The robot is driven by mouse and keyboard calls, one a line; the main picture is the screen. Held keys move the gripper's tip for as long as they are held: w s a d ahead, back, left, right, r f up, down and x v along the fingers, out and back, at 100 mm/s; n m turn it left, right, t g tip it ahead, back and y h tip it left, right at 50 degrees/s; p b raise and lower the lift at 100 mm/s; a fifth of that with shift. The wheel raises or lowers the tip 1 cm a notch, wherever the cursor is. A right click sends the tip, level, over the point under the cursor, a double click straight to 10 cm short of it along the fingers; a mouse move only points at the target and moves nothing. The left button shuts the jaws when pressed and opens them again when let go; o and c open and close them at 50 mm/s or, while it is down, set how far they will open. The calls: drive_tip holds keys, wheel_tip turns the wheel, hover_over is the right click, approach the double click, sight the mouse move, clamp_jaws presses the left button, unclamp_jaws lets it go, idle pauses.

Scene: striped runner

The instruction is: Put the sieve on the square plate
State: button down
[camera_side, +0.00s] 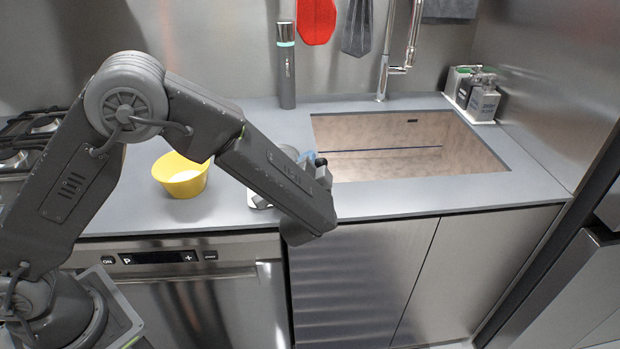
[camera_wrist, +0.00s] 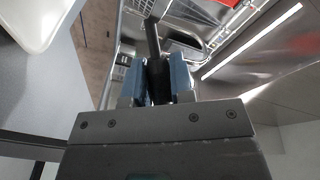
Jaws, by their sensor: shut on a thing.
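My gripper (camera_side: 314,158) is by the left edge of the sink in the side view, mostly hidden behind my forearm. In the wrist view its two blue fingers (camera_wrist: 156,78) are shut on a dark, slim handle (camera_wrist: 153,42), which I take to be the sieve's. The rest of the sieve cannot be made out clearly. A white piece with a rounded corner (camera_wrist: 32,22) shows at the top left of the wrist view. It may be the square plate, but I cannot tell. In the side view, a small pale thing (camera_side: 257,202) on the counter is mostly covered by my arm.
A dark cylinder (camera_side: 286,70) stands at the back wall.

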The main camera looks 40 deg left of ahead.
drive_tip(key=shift+f, duration=1.85)
drive_tip(key=shift+f, duration=0.15)
drive_tip(key=c, duration=1)
unclamp_jaws()
